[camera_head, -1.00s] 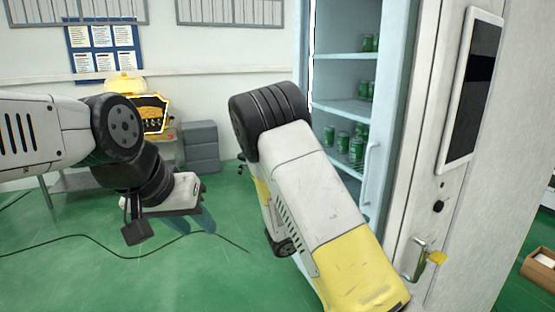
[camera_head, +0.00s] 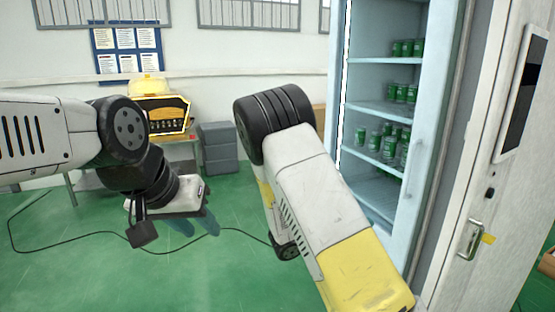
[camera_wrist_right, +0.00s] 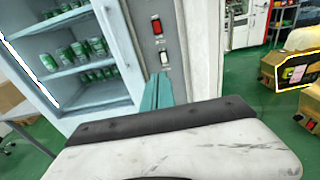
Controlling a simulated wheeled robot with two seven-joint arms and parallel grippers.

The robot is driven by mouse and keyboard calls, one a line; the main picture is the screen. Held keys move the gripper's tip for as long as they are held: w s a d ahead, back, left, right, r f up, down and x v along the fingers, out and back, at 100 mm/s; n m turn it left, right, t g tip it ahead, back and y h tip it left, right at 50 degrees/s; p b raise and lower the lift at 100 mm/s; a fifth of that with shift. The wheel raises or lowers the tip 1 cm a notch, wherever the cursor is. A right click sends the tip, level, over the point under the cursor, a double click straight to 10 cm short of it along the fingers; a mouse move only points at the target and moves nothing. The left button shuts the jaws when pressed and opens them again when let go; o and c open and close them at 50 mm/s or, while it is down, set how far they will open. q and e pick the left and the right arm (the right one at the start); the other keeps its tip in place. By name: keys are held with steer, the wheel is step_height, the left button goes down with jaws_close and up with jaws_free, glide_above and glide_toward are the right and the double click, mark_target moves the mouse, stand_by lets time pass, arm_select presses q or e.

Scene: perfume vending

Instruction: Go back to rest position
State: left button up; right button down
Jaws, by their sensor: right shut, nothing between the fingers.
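My left arm comes in from the left in the head view, and its gripper (camera_head: 193,222) hangs low over the green floor. Its fingers are partly hidden behind the wrist, so their opening is unclear. My right arm stands bent in the middle of the head view. Its gripper is hidden there. In the right wrist view the right gripper (camera_wrist_right: 158,90) shows two teal fingers closed together with nothing between them.
An open fridge (camera_head: 383,105) with green cans (camera_head: 403,93) stands to the right of my right arm. A white machine panel with a dark screen (camera_head: 522,100) is at the far right. Grey boxes (camera_head: 219,148) and a yellow-black machine (camera_head: 165,115) are at the back. Open green floor lies between.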

steer(key=s+d+r+m+g+y, duration=0.1)
steer(key=s+r+m+g+y, duration=0.1)
steer(key=s+m+g+y, duration=0.9)
steer(key=s+a+r+m+t+y, duration=0.7)
steer(key=s+a+r+m+t, duration=0.3)
steer(key=r, duration=0.3)
steer(key=shift+s+a+r+m+t, duration=0.3)
steer(key=shift+s+a+m+t, duration=0.15)
steer(key=shift+s+a, duration=0.35)
steer(key=shift+s+d, duration=0.1)
steer(key=shift+d, duration=0.1)
